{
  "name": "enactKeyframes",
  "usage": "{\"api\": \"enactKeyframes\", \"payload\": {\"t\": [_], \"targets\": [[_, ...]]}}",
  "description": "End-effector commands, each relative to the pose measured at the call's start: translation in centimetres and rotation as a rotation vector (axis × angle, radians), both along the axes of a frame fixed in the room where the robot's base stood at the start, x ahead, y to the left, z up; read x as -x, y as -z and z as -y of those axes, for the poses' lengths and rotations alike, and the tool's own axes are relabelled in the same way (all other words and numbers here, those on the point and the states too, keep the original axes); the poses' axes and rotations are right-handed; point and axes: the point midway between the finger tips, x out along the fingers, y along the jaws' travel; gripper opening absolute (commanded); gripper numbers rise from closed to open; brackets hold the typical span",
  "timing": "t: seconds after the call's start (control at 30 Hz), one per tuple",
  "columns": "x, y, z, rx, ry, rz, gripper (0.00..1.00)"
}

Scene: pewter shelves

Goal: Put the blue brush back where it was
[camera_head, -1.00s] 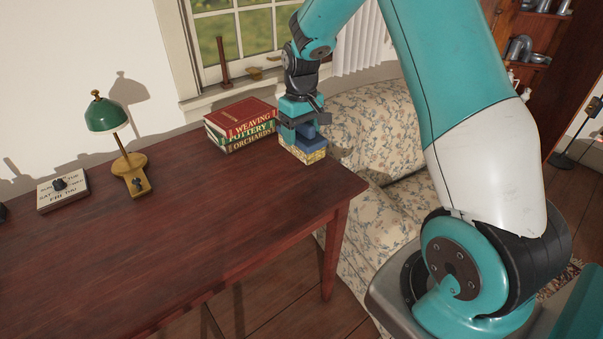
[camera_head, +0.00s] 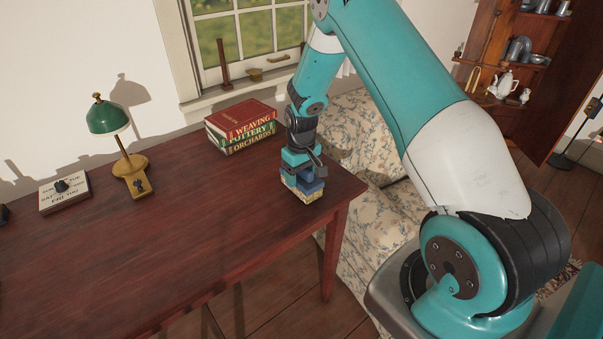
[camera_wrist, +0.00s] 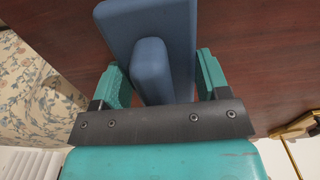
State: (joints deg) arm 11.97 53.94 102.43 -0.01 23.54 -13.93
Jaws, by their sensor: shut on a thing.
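The blue brush (camera_head: 313,187) has a blue back and handle and pale yellowish bristles that face down. It is upright over the right end of the dark red table (camera_head: 150,240); I cannot tell whether the bristles touch the tabletop. My gripper (camera_head: 302,174) points down from above and is shut on the brush. In the wrist view the blue brush (camera_wrist: 150,45) lies between the two teal fingers of my gripper (camera_wrist: 162,78). The bristles are hidden there.
A stack of books (camera_head: 240,127) lies behind and left of the brush. A green lamp (camera_head: 118,130) and a calendar block (camera_head: 63,192) are farther left. A flowered sofa (camera_head: 385,180) is beyond the table's right edge. The front middle of the table is clear.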

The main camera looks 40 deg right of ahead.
Motion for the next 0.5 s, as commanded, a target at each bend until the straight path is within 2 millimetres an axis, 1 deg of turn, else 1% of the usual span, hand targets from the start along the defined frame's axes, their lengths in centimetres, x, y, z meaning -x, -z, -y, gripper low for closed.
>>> {"api": "enactKeyframes", "payload": {"t": [0.13, 0.17, 0.2, 0.23, 0.27, 0.5], "targets": [[0.01, 0.40, -0.01, 0.000, 0.000, -0.001, 0.47], [0.01, 0.33, -0.01, 0.000, 0.000, 0.000, 0.73], [0.01, 0.27, 0.00, 0.000, 0.000, 0.000, 0.82], [0.01, 0.27, -0.01, 0.000, 0.000, 0.000, 0.89], [0.01, 0.27, -0.01, 0.000, 0.000, 0.000, 0.94], [0.01, 0.22, -0.01, 0.000, 0.000, 0.000, 0.94]]}}
